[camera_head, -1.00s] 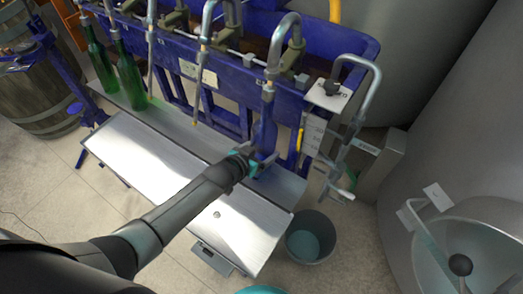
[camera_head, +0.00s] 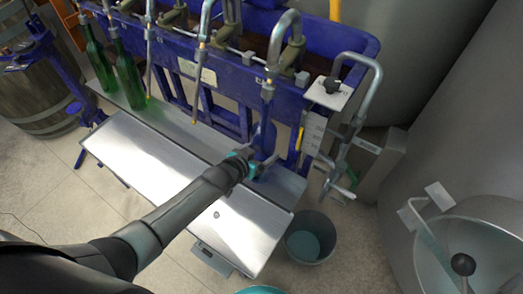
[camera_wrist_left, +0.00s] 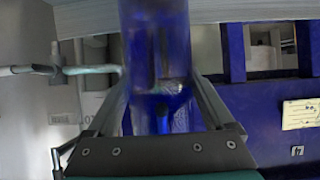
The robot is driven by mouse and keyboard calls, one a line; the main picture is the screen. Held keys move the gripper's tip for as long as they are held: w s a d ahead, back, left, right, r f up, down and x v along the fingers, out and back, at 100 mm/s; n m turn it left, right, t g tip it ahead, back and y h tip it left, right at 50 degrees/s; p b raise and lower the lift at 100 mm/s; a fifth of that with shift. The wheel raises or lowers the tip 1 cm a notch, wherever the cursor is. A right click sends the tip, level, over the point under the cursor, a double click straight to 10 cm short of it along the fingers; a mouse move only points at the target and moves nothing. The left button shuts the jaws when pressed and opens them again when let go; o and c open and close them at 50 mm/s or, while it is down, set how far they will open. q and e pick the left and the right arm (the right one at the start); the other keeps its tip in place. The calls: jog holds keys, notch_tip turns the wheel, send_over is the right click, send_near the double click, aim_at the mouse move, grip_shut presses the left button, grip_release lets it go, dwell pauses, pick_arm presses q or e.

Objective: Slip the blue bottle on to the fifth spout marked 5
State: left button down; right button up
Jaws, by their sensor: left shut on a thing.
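My left gripper (camera_head: 258,168) is shut on the blue bottle (camera_head: 264,138), which stands roughly upright at the right end of the filler. In the left wrist view the bottle (camera_wrist_left: 155,40) rises between the two fingers (camera_wrist_left: 165,90). The fifth spout (camera_head: 268,88), the rightmost one, comes down in line with the bottle's neck. I cannot tell whether its tip is inside the neck, as blue bottle and blue frame blend. The number 5 is not legible. My right gripper is not in view.
Two green bottles (camera_head: 129,75) stand at the left spouts. A steel tray (camera_head: 150,165) runs along the front of the blue filler frame (camera_head: 225,75). A lever linkage (camera_head: 345,150) hangs right of the bottle. A grey bucket (camera_head: 310,238) stands on the floor below.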

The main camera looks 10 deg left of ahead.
pick_arm(q)
jog(key=shift+f+b, duration=0.35)
grip_release()
jog(key=shift+s+f, duration=0.15)
jog(key=shift+s, duration=0.05)
jog(key=shift+s+a+r+p, duration=0.2)
jog(key=shift+s+r+p, duration=0.15)
jog(key=shift+s, duration=0.05)
jog(key=p+v, duration=0.4)
jog(key=v, duration=1)
jog(key=shift+p, duration=0.35)
jog(key=shift+r, duration=0.1)
